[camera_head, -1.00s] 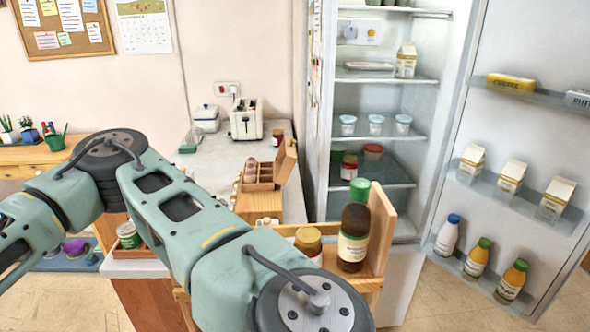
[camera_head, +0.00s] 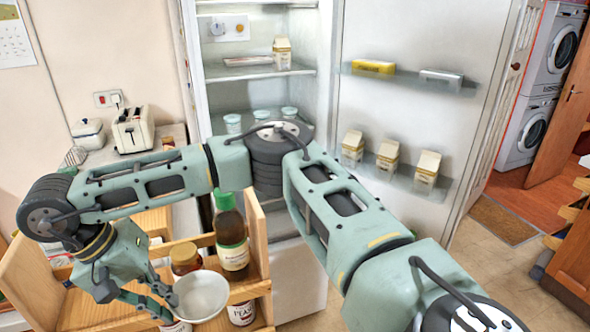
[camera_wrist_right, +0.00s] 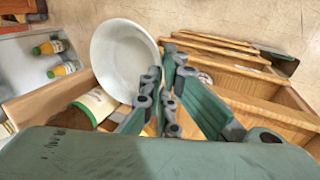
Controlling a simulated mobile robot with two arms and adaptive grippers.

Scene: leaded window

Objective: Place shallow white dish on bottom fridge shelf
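The shallow white dish (camera_head: 202,296) is at the lower left of the head view, tilted, in front of the wooden rack with bottles. My right gripper (camera_head: 168,305) is at its left edge. In the right wrist view, the fingers (camera_wrist_right: 170,92) are closed on the rim of the white dish (camera_wrist_right: 122,58). The open fridge (camera_head: 262,88) stands behind my right arm. Its upper shelves show, with a carton and small lidded tubs. My right arm hides the lower shelves. My left gripper is out of view.
A green-capped bottle (camera_head: 231,238) and a brown jar (camera_head: 185,259) stand in the wooden rack (camera_head: 258,240) beside the dish. The open fridge door (camera_head: 425,110) with cartons extends right. A toaster (camera_head: 133,130) sits on the back counter. Floor is clear below the door.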

